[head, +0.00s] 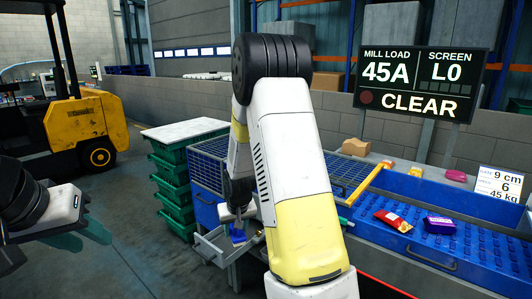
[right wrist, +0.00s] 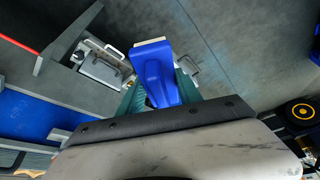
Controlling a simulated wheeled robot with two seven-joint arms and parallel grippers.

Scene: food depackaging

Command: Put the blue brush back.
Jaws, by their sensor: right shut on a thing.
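The blue brush (right wrist: 155,72) is in my right gripper, its pale end pointing away from the wrist in the right wrist view. In the head view a small part of the blue brush (head: 238,236) shows below my right gripper (head: 238,214), which is shut on it. A grey metal holder (head: 212,247) is on the near side of the blue machine, close beside the brush; it also shows in the right wrist view (right wrist: 100,68). I cannot tell whether brush and holder touch. My left gripper (head: 92,229) is at the far left, away from the brush; its finger gap is unclear.
Stacked green crates (head: 172,185) stand left of the blue machine. A blue conveyor tray (head: 440,225) at right carries a red packet (head: 393,221) and a purple packet (head: 440,224). A yellow forklift (head: 85,125) is at back left. The floor at lower left is clear.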

